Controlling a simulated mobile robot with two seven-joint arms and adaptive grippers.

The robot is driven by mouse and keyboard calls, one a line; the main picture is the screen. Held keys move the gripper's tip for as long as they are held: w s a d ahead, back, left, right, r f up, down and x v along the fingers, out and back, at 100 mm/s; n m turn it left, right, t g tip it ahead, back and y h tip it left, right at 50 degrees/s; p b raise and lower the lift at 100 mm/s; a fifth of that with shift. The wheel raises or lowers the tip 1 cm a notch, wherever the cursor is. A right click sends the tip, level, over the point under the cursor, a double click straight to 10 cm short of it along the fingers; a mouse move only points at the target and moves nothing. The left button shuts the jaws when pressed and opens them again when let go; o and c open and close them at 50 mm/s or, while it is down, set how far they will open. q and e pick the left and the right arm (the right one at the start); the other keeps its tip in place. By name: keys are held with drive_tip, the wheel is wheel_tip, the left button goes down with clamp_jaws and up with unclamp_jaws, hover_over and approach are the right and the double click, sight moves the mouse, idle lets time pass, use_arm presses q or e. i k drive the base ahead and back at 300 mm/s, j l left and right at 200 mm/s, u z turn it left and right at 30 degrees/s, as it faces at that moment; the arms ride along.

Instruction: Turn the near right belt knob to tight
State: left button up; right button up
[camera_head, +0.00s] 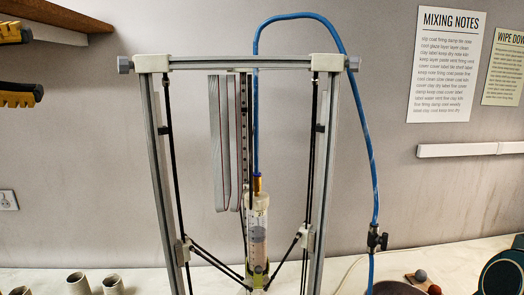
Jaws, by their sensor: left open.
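The tall frame of a clay printer (238,63) stands in the middle, with an upright post on each side. A grey ribbed knob (353,63) sits on the right end of its top beam, beside a pale corner block. A similar knob (124,64) sits on the left end. I cannot read the setting of either knob. My left gripper (35,63) shows at the left edge, its black fingers with yellow pads wide apart and nothing between them. It is well left of the frame and far from the right knob. My right gripper does not show.
A blue hose (375,170) loops from the clay tube (258,235) over the top beam and down past the right post. Pale cylinders (78,284) stand at the lower left. A dark round object (502,275) is at the lower right. A shelf (60,15) is at the upper left.

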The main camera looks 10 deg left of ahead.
sight(354, 64)
drive_tip(key=k+j, duration=0.2)
drive_tip(key=j, duration=0.15)
drive_tip(key=k+j, duration=0.25)
drive_tip(key=j, duration=0.15)
drive_tip(key=k+j, duration=0.2)
drive_tip(key=j, duration=0.15)
